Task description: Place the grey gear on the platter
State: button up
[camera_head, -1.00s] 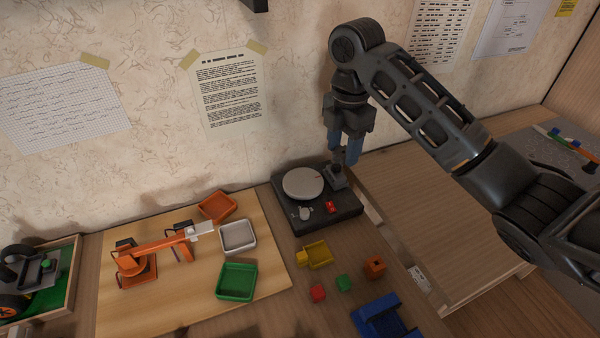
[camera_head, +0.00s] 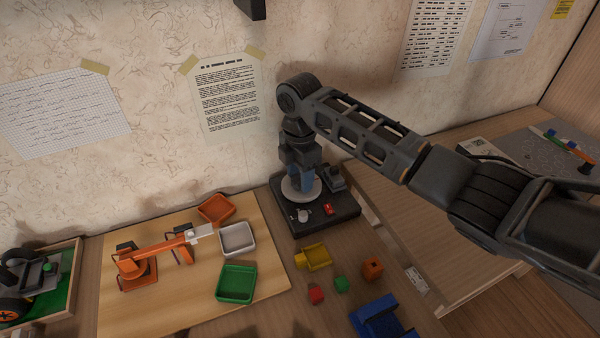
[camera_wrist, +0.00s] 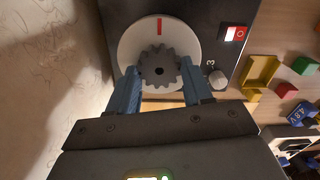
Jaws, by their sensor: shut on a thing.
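The grey gear (camera_wrist: 160,71) is between the two blue fingers of my gripper (camera_wrist: 162,88) in the wrist view, and the fingers are shut on it. The platter (camera_wrist: 133,40) is a pale round disc with a red mark, and the gear overlaps it in that view. In the head view my gripper (camera_head: 301,186) is over the platter (camera_head: 287,190), with its fingertips close to the disc. The gear is too small or hidden to make out there. I cannot tell whether the gear touches the platter.
The platter belongs to a black turntable base (camera_head: 340,212) with a red switch (camera_head: 328,210) and a dark block (camera_head: 334,178) at its right. A yellow bin (camera_head: 316,258), several small blocks and an orange robot arm model (camera_head: 150,258) stand in front and left. The wall is close behind.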

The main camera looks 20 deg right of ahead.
jog(key=shift+f, duration=0.1)
jog(key=o, duration=1.1)
notch_tip(320, 180, up, 12)
jog(key=shift+r+b, duration=0.15)
jog(key=shift+b, duration=0.35)
